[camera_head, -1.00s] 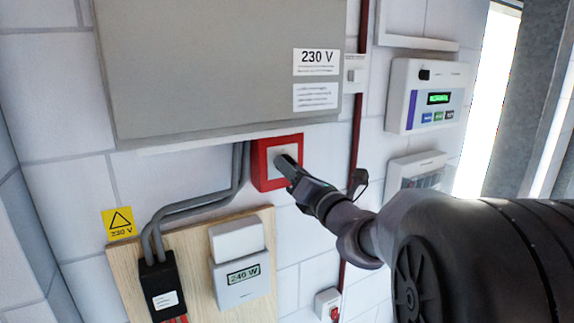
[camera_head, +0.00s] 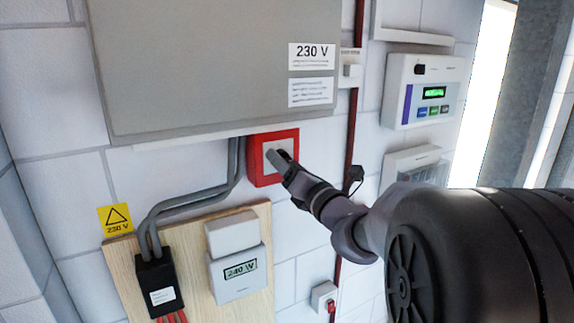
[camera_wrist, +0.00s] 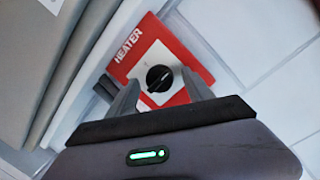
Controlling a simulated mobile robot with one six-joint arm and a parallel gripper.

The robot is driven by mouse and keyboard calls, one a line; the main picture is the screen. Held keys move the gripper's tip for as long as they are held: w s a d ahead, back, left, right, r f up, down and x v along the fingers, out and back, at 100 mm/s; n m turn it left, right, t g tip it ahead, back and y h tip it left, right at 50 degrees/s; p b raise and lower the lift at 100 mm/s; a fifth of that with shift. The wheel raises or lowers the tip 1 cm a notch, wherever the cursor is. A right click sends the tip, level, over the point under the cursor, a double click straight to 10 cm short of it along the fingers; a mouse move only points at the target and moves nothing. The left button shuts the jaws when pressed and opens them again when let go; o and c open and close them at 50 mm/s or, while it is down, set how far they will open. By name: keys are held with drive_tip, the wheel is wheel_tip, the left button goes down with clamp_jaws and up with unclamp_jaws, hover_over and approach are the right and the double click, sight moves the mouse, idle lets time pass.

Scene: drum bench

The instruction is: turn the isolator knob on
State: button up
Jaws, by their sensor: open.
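The isolator knob (camera_wrist: 159,78) is round and black, with a small pale mark on its face. It sits on a pale square inside a red plate (camera_wrist: 126,68) lettered HEATER. In the head view the red box (camera_head: 256,172) is on the wall just below the grey cabinet, and my gripper hides the knob there. My gripper (camera_wrist: 160,82) is open, with one finger on each side of the knob in the wrist view. I cannot tell whether the fingers touch it. In the head view my gripper (camera_head: 283,160) is at the front of the red box.
The grey cabinet (camera_head: 200,60) overhangs just above the red box. Grey conduits (camera_head: 195,203) run down on its left to a wooden board (camera_head: 190,245) with a 240 W meter (camera_head: 235,275). A dark red pipe (camera_head: 352,130) and a display panel (camera_head: 425,92) are to the right.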

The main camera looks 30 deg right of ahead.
drive_tip(key=shift+s, duration=0.1)
drive_tip(key=s+f+b, duration=0.2)
drive_tip(key=s+b, duration=0.2)
drive_tip(key=s, duration=1.3)
drive_tip(key=shift+d+f, duration=0.25)
drive_tip(key=shift+f, duration=0.1)
drive_tip(key=shift+f, duration=0.1)
